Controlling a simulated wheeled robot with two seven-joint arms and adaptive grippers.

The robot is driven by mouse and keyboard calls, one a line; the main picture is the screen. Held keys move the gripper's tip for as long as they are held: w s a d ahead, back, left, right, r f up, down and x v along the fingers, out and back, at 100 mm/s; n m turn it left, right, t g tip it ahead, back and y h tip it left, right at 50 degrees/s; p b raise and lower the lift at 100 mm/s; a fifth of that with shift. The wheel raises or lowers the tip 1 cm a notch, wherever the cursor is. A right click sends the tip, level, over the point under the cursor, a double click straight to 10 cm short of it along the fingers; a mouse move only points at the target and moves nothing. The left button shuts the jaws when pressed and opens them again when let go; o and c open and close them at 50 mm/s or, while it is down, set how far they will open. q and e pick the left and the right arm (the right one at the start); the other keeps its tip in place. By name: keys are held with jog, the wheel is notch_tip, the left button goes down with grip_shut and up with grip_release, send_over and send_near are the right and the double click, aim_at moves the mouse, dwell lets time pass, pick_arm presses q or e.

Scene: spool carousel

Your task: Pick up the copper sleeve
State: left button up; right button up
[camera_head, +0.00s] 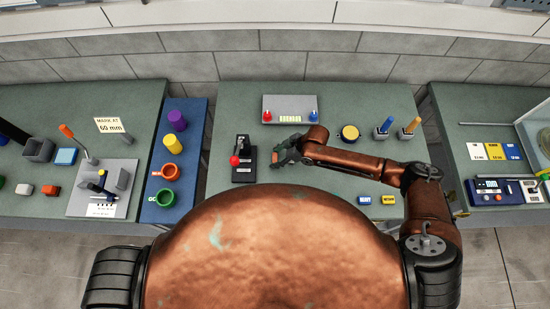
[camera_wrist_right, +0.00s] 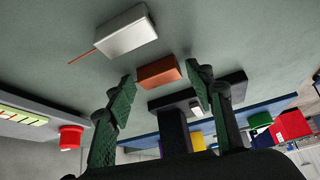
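A copper-brown piece (camera_wrist_right: 158,72) shows between and beyond my right fingertips in the right wrist view. It looks block-like, and I cannot tell for sure that it is the copper sleeve. My right gripper (camera_head: 283,152) is over the middle table, just right of a black device with a red knob (camera_head: 235,160). In the wrist view the right gripper's (camera_wrist_right: 163,88) green-padded fingers stand apart with nothing held between them. No clear copper sleeve shows in the head view. My left gripper is not in view.
A silver block (camera_wrist_right: 127,32) with a thin orange rod lies beside the brown piece. A grey panel (camera_head: 290,103) with red and blue knobs is behind my gripper. A blue mat (camera_head: 153,205) with coloured spools is left. A yellow disc (camera_head: 350,132) stands right. Table between is mostly clear.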

jog(key=c, duration=0.7)
jog(key=shift+c, duration=0.2)
